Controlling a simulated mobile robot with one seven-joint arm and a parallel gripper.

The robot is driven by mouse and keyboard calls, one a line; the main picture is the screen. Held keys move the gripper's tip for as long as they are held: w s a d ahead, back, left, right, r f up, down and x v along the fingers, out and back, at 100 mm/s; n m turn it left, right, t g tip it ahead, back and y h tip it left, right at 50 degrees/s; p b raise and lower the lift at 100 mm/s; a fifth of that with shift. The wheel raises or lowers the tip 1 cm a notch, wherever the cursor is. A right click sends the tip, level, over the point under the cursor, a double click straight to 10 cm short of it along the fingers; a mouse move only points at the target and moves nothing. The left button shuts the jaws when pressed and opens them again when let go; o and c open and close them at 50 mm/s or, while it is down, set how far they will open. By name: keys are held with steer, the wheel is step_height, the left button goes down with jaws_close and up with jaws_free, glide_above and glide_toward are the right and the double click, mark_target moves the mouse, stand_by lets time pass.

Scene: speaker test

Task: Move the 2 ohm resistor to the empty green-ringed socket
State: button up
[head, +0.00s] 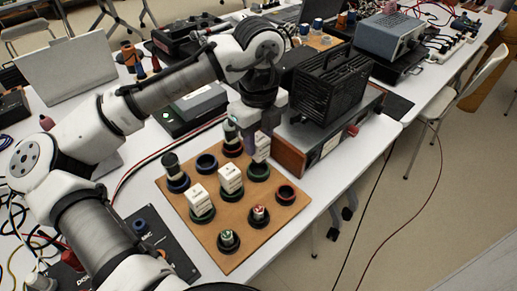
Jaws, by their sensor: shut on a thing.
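A brown board (185,200) bears several ringed sockets. White block-shaped resistors stand on it: one at the front left (200,200), one in the middle (230,177), and one at the back right (262,145). Their labels are too small to read, so I cannot tell which is 2 ohm. My gripper (249,143) points down over the back of the board, shut beside or around the back-right white block; its fingers partly hide that block. A dark green-ringed socket (259,173) lies below this block; whether they touch is unclear. Another ringed socket (232,150) is partly behind the gripper.
A blue-ringed socket (207,163) and a red-ringed socket (286,194) look empty. Small round parts stand at the front (259,213). A black-grilled speaker box (331,85) on a wood-sided unit stands close right.

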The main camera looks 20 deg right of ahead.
mark_target(259, 151)
steer(key=shift+f, duration=1.75)
steer(key=shift+f, duration=0.1)
steer(key=shift+f, duration=0.25)
steer(key=o, duration=1)
steer(key=shift+r, duration=0.1)
step_height(259, 151, up, 13)
steer(key=shift+f+p, duration=0.2)
steer(key=shift+p, duration=0.2)
